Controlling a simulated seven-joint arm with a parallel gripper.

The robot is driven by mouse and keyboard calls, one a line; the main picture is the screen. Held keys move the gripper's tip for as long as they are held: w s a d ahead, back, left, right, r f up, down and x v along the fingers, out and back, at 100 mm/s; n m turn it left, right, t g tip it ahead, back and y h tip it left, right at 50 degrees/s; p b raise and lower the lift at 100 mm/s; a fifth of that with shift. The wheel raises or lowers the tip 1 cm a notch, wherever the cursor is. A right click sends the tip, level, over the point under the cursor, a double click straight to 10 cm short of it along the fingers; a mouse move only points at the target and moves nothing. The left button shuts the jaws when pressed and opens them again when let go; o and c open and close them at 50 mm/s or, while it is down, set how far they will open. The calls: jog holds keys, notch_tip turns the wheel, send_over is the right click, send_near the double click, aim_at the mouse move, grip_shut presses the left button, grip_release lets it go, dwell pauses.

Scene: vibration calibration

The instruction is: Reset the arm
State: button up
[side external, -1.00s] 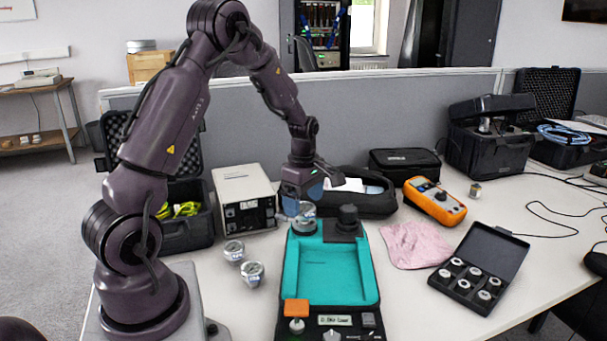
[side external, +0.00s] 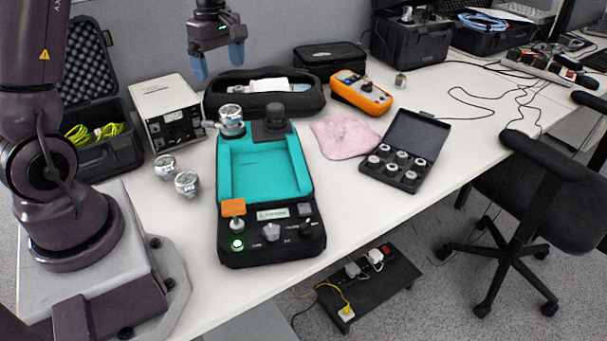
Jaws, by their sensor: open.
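My gripper (side external: 219,62) is at the top of the side external view, raised above the table and behind the calibrator. Its two blue fingers are apart, with nothing between them. The teal and black calibration unit (side external: 266,172) lies on the table in the middle. A silver cylindrical sensor (side external: 231,120) stands upright at its back left corner, beside a black knob-like part (side external: 275,118). My gripper is clear of both. A green light (side external: 237,245) shows at the unit's front left, below an orange block (side external: 233,208).
Two silver sensors (side external: 187,183) stand left of the unit. A white instrument box (side external: 166,108), black pouch (side external: 262,92), orange multimeter (side external: 361,93), pink cloth (side external: 344,138) and open case of weights (side external: 402,155) surround it. The table (side external: 345,205) is bare at front right.

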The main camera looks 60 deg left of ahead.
jog(key=s+d+r+m+t, duration=0.2)
jog(key=s+d+r+m, duration=0.1)
jog(key=d+m, duration=0.4)
jog(key=s+d+r+m+t, duration=0.2)
jog(key=s+d+r+m, duration=0.2)
jog(key=d+m, duration=0.3)
jog(key=s+d+r+m+t, duration=0.1)
jog(key=s+d+r+m, duration=0.2)
jog(key=s+d+m, duration=0.2)
jog(key=d+m, duration=0.2)
jog(key=d, duration=0.2)
jog(key=shift+s+r+t, duration=0.15)
jog(key=shift+s+t, duration=0.2)
jog(key=shift+t, duration=0.05)
dwell(0.5)
